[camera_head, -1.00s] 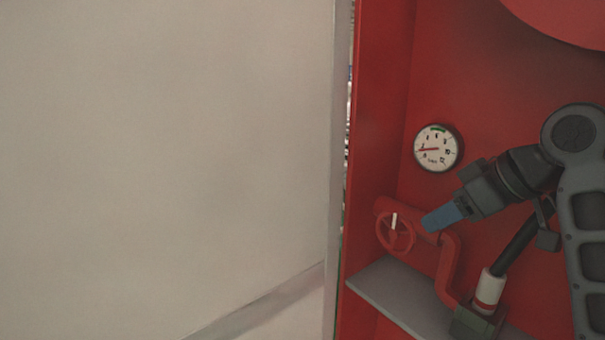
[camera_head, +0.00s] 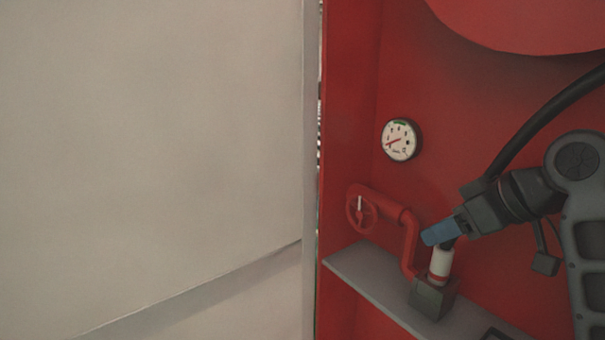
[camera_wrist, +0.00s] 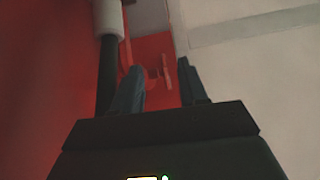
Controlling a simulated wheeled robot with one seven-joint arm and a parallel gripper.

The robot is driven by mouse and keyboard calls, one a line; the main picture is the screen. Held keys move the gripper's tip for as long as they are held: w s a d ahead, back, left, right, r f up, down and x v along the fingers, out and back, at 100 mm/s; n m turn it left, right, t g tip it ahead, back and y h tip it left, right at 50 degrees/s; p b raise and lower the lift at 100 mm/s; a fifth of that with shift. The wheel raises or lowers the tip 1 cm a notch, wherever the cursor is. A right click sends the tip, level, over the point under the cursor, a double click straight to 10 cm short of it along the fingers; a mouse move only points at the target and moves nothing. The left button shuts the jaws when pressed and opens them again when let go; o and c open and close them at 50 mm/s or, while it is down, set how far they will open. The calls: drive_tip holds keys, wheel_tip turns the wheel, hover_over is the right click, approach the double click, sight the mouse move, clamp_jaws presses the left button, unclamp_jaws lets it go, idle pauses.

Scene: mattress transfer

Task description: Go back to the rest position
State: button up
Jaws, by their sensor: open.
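My gripper (camera_head: 433,236) is in the red cabinet, its blue fingers pointing left. In the wrist view its two fingers (camera_wrist: 160,85) stand apart with nothing held between them. A red valve wheel (camera_head: 362,213) with a white mark sits to the left of the fingertips, on a red pipe (camera_head: 409,243). It also shows small between the fingers in the wrist view (camera_wrist: 166,70). My gripper overlaps the top of a white cylinder with a red band (camera_head: 440,266) in the head view; I cannot tell whether they touch.
A round gauge (camera_head: 401,140) is on the cabinet's back wall. A black hose (camera_head: 545,110) curves behind my arm. The cylinder stands in a dark block (camera_head: 432,298) on a grey shelf (camera_head: 370,280). A large pale panel (camera_head: 150,140) fills the left.

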drive_tip(key=s+a+f+m+t+h, duration=0.1)
drive_tip(key=s+a+f+m+t, duration=0.2)
drive_tip(key=s+f, duration=0.7)
drive_tip(key=s+a+f+m+t+h, duration=0.15)
drive_tip(key=s+f+m, duration=0.25)
drive_tip(key=s+f, duration=0.7)
drive_tip(key=s+d+f+m+t+h, duration=0.1)
drive_tip(key=s+f+t+h, duration=0.1)
drive_tip(key=s, duration=1)
drive_tip(key=s+d+r, duration=0.1)
drive_tip(key=s+r, duration=0.3)
drive_tip(key=s, duration=0.2)
drive_tip(key=s+r+n+t, duration=0.1)
drive_tip(key=s+r, duration=0.3)
drive_tip(key=s, duration=0.3)
drive_tip(key=shift+s+d+h, duration=0.25)
drive_tip(key=shift+d+h, duration=0.1)
drive_tip(key=shift+d, duration=0.05)
drive_tip(key=shift+o, duration=0.3)
